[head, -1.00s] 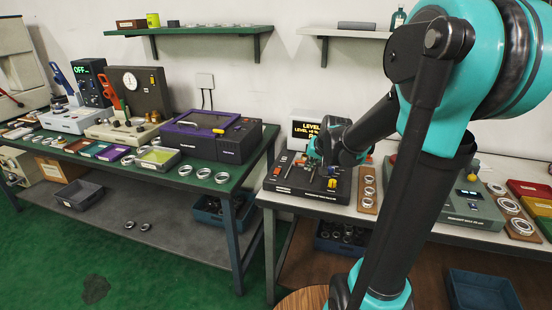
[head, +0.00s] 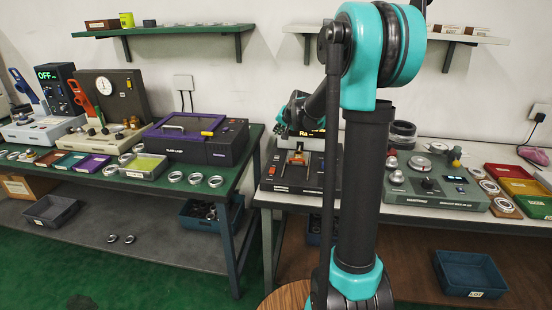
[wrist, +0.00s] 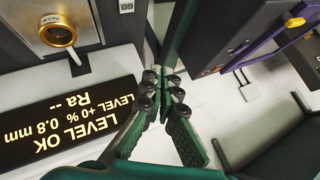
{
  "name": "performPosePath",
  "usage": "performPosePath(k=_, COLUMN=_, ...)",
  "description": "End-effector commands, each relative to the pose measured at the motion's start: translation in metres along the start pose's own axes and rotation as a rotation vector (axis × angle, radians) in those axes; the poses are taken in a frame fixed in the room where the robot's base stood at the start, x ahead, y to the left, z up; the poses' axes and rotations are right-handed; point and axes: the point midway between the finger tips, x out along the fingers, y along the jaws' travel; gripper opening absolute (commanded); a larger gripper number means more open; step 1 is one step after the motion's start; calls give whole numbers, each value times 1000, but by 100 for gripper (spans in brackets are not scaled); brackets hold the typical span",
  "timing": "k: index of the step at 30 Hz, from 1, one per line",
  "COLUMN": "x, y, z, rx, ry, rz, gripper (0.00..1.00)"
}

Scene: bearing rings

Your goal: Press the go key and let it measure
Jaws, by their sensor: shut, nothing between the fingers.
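The measuring instrument is a black box (head: 285,187) on the right bench, with an orange-red part on top; my arm hides its right side. Its lit display (wrist: 65,120) is upside down in the wrist view and reads "LEVEL OK", "LEVEL +0 % 0.8 mm" and "Ra --". A small white label (wrist: 126,6), seemingly "GO", shows at the wrist view's top edge; I cannot make out the key itself. A brass-coloured ring (wrist: 57,32) is near the display. My gripper (wrist: 163,92) is shut and empty, and in the head view (head: 284,124) it hangs above the instrument, beside the display.
A purple-and-black machine (head: 195,138) stands on the left bench, with several rings in front of it. A grey-green gauge (head: 430,183) and coloured trays (head: 515,185) are to the right. A shelf (head: 170,30) is on the wall above.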

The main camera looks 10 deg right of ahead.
Motion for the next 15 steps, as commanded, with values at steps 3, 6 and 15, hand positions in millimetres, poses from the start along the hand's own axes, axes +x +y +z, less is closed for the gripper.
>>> performPosePath(k=3, x=2, y=2, z=2, rx=-1, ry=0, rz=0, gripper=0)
performPosePath(k=6, x=8, y=5, z=6, rx=-1, ry=0, rz=0, gripper=0)
performPosePath(k=15, x=35, y=25, z=25, rx=-1, ry=0, rz=0, gripper=0)
